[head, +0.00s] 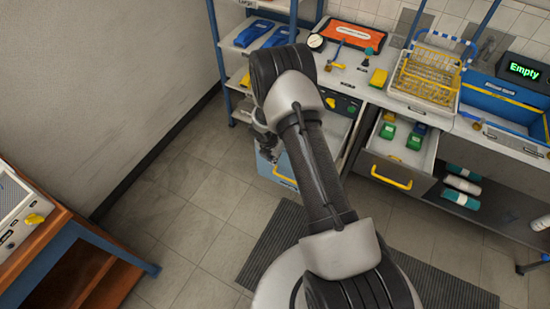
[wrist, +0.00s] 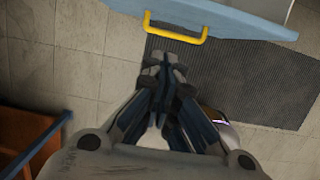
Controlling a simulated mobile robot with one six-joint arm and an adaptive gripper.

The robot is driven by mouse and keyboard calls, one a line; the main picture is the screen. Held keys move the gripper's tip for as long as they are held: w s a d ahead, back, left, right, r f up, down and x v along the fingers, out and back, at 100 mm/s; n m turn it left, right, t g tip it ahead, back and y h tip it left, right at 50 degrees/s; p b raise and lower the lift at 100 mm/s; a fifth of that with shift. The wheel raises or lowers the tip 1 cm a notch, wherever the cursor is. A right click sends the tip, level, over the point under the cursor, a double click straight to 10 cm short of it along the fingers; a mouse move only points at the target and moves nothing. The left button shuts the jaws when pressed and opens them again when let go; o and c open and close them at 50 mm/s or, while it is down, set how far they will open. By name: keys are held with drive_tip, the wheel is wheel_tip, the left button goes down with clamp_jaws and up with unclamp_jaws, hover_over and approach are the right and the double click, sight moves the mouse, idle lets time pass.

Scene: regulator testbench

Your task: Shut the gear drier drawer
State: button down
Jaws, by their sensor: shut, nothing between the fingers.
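A blue-fronted drawer (head: 275,179) stands pulled out below a dark control panel under the bench, partly hidden behind my arm; I take it for the gear drier drawer. Its label is too small to read. In the wrist view its pale blue front (wrist: 228,17) crosses the top, with a yellow bar handle (wrist: 176,37) on it. My gripper (wrist: 165,58) is shut and empty, its fingertips pointing at the front just below the handle in the picture; I cannot tell whether they touch. In the head view my gripper (head: 269,154) is beside the drawer front, partly hidden by my arm.
A grey drawer (head: 405,165) with a yellow handle stands open to the right, holding green and blue items. A dark ribbed mat (head: 265,245) lies on the floor. A wooden bench (head: 70,245) is at the left. The tiled floor between (head: 185,215) is clear.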

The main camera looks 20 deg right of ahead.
drive_tip(key=w+d+f+b, duration=0.3)
drive_tip(key=d+f, duration=0.1)
drive_tip(key=f, duration=0.4)
drive_tip(key=shift+w+d+f, duration=0.2)
drive_tip(key=shift+w+d, duration=0.15)
drive_tip(key=shift+d, duration=0.05)
